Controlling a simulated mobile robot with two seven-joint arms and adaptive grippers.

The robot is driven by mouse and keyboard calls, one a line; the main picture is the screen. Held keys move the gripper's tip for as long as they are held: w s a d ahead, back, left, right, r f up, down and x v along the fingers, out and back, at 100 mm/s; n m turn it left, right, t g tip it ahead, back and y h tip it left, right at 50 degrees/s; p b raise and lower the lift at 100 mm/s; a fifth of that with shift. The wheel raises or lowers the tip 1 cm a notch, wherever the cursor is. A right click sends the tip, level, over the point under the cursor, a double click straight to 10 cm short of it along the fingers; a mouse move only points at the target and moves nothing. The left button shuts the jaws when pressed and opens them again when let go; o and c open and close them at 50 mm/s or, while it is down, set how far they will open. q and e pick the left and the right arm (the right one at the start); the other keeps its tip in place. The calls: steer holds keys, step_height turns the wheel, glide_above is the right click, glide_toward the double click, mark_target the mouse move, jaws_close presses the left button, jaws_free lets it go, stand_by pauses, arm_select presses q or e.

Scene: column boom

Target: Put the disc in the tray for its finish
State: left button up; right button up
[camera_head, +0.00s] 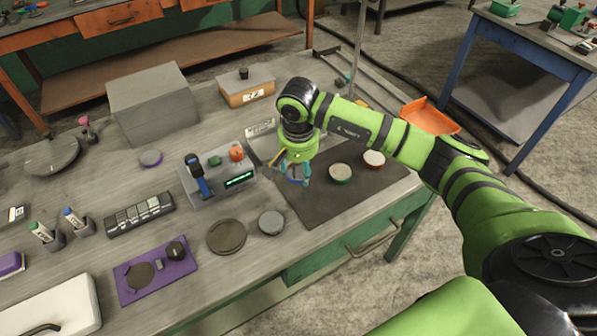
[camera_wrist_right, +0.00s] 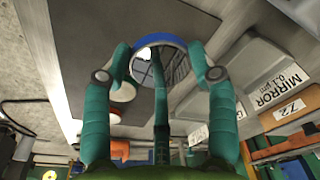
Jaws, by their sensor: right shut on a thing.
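My right gripper (camera_head: 296,180) is shut on a disc with a blue rim, held above the dark mat (camera_head: 318,205). In the right wrist view the disc (camera_wrist_right: 160,41) sits between the teal fingertips of the right gripper (camera_wrist_right: 160,60), and its face looks shiny and reflective. A grey tray (camera_head: 262,146) is just behind the gripper, partly hidden by it. In the wrist view a label beside it reads MIRROR 0.1 µm (camera_wrist_right: 281,83). Two pale discs lie on the mat, one green-rimmed (camera_head: 340,173) and one red-rimmed (camera_head: 374,159). My left gripper is not in view.
A grey instrument with a green display (camera_head: 238,180) stands left of the gripper. An orange-brown box (camera_head: 247,90) and a large grey box (camera_head: 165,105) are behind. Two round grey pieces (camera_head: 227,236) (camera_head: 271,222) lie in front. An orange bin (camera_head: 430,117) is right.

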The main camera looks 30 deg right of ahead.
mark_target(298, 172)
steer(key=shift+w+a+f, duration=0.1)
steer(key=shift+w+f, duration=0.05)
step_height(298, 172, down, 3)
steer(key=shift+f+p, duration=0.15)
steer(key=shift+p, duration=0.75)
steer(key=shift+f, duration=0.5)
steer(key=o, duration=1.5)
